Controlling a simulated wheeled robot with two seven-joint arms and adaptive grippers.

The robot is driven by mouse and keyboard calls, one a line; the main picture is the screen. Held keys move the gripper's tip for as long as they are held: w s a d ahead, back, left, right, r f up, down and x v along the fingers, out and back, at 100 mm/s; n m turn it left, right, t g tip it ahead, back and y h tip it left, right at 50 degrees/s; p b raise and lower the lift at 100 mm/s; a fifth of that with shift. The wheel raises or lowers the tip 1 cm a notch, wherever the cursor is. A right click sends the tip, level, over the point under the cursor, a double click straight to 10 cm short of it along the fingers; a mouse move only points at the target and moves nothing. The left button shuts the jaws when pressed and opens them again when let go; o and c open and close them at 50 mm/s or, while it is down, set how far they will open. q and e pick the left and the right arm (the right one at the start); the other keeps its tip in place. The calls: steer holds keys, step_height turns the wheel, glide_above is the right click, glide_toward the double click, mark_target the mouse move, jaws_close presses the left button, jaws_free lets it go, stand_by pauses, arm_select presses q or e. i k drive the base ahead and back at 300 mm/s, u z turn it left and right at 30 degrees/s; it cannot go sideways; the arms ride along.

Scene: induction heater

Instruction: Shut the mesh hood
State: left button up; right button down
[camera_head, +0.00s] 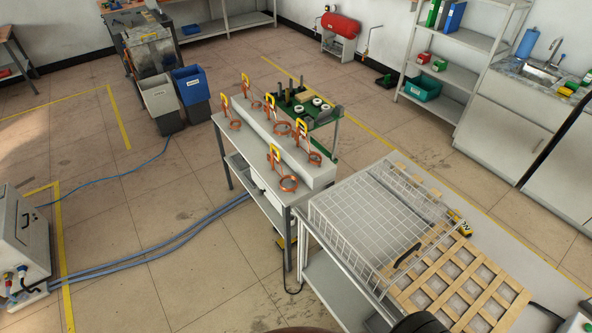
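The mesh hood (362,222) is a white wire-grid box at the lower right, over the back and left part of a pale bench. A dark curved handle (407,256) shows near its front right edge. A wooden lattice (462,284) lies in front of the hood and to its right, mostly uncovered by the mesh. I cannot tell from this angle how far the hood is tilted. Neither gripper shows clearly. A dark rounded part at the bottom edge may be mine, but no fingertips are visible.
A long bench (262,146) with several orange-copper coils and yellow parts stands behind the hood. Blue cables (170,238) cross the floor to a grey box (20,235) at left. Shelves (465,70) and a sink counter (520,110) line the right. Floor left of the benches is mostly clear.

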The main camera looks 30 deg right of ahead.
mark_target(417, 246)
steer(key=i, duration=3.5)
steer(key=z, duration=3.1)
